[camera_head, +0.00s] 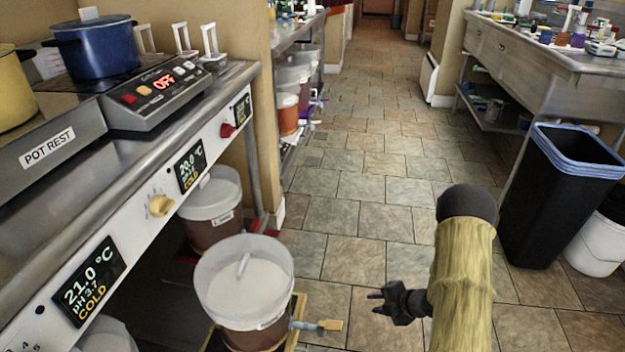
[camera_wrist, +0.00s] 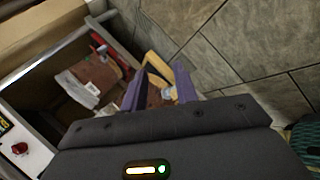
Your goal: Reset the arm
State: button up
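My gripper (camera_head: 375,302) hangs low over the tiled floor in the head view, in front of my arm, with its fingers pointing left. It is apart from the nearest bucket (camera_head: 243,290) and to the right of that bucket's tap (camera_head: 318,326). In the wrist view, the two purple fingers of my gripper (camera_wrist: 159,88) stand apart with nothing held between them. A yellow frame-like part (camera_wrist: 157,66) shows beyond the fingers. My arm's upper part has a straw-coloured cover and hides some floor behind it.
A steel counter (camera_head: 228,82) with a blue pot (camera_head: 93,47) and temperature displays runs along the left. A second bucket (camera_head: 212,208) stands under it. A black bin (camera_head: 552,200) and a white bucket (camera_head: 600,243) stand at right. The tiled aisle (camera_head: 350,190) is clear.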

notch_tip(320, 180, up, 19)
jog(key=s+d+m+h+p, duration=0.25)
jog(key=m+h, duration=0.35)
jog(key=m, duration=0.7)
jog(key=s+a+r+m+g+p, duration=0.2)
jog(key=s+a+r+m, duration=0.1)
jog(key=s+r+m, duration=0.4)
jog(key=s+a+r+m+g+p, duration=0.1)
jog(key=s+a+r+m, duration=0.2)
jog(key=s+r+m, duration=0.45)
notch_tip(320, 180, up, 36)
jog(key=n+p, duration=0.2)
jog(key=p, duration=3.5)
jog(key=shift+s+f+h+p, duration=0.2)
jog(key=shift+s+h+p, duration=0.1)
jog(key=shift+s+h, duration=0.1)
jog(key=shift+n, duration=0.25)
jog(key=shift+a, duration=0.15)
